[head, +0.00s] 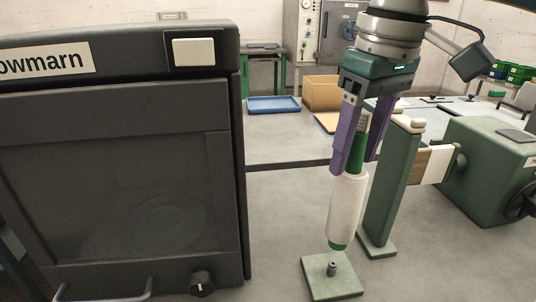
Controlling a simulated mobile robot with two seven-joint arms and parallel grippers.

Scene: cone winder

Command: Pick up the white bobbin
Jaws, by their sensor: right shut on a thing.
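The white bobbin (346,211) is a white wound cylinder on a green core that shows at its top and bottom. My right gripper (355,170) has purple fingers and is shut on the bobbin's upper green end. The bobbin hangs nearly upright, slightly tilted, with its lower end just above a short metal peg (332,269) on a small green base plate (334,287). Whether the peg's tip touches the bobbin is hard to tell. My left gripper is not in view.
A dark cabinet (120,180) fills the left side. A green post (391,190) stands close right of the bobbin, with a green machine (490,165) beyond it. A blue tray (273,105) and a cardboard box (322,93) lie behind. The table between cabinet and base plate is clear.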

